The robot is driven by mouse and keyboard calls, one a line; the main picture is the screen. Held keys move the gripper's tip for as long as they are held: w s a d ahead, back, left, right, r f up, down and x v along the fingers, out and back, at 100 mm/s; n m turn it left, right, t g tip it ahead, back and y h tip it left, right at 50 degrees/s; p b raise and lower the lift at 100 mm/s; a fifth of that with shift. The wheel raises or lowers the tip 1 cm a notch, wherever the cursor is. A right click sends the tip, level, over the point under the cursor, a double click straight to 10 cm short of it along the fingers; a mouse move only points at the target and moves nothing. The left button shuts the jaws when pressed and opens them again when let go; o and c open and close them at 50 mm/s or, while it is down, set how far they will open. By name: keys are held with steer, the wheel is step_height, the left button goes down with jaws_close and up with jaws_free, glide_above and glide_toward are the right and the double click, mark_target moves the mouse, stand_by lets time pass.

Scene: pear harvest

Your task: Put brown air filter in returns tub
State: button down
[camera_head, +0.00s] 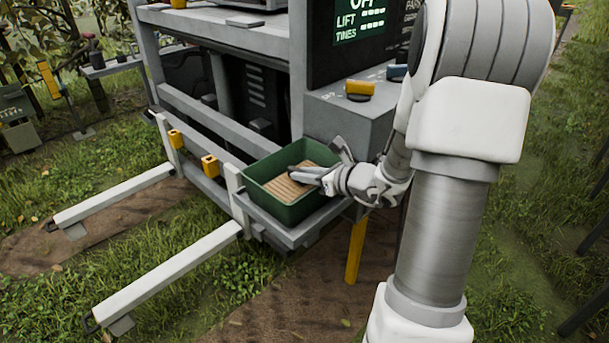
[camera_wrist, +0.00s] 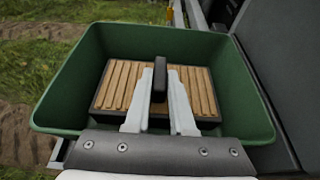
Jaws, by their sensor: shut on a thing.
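The brown air filter (camera_head: 284,190) is a ribbed tan slab with a dark frame and a dark upright handle. It is inside the green returns tub (camera_head: 302,210), low between its walls. In the wrist view the filter (camera_wrist: 117,84) lies within the tub (camera_wrist: 262,124), toward its middle. My gripper (camera_head: 300,174) reaches into the tub from the right. In the wrist view my gripper (camera_wrist: 160,85) has its two pale fingers shut on the filter's dark handle. Whether the filter rests on the tub's floor is hard to tell.
The tub stands on a grey shelf (camera_head: 305,232) at the machine's corner. A grey box (camera_head: 345,120) with a yellow knob (camera_head: 359,89) stands behind it. Two white lift tines (camera_head: 165,278) stick out to the lower left. Grass and dirt tracks lie below.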

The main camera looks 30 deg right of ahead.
steer(key=shift+f+b, duration=0.25)
steer(key=shift+b, duration=0.05)
steer(key=c, duration=0.8)
jaws_free()
steer(key=shift+o, duration=0.2)
steer(key=shift+r+p, duration=0.3)
steer(key=shift+p, duration=0.15)
steer(key=p+v, duration=0.2)
steer(key=v, duration=1)
steer(key=shift+p, duration=0.3)
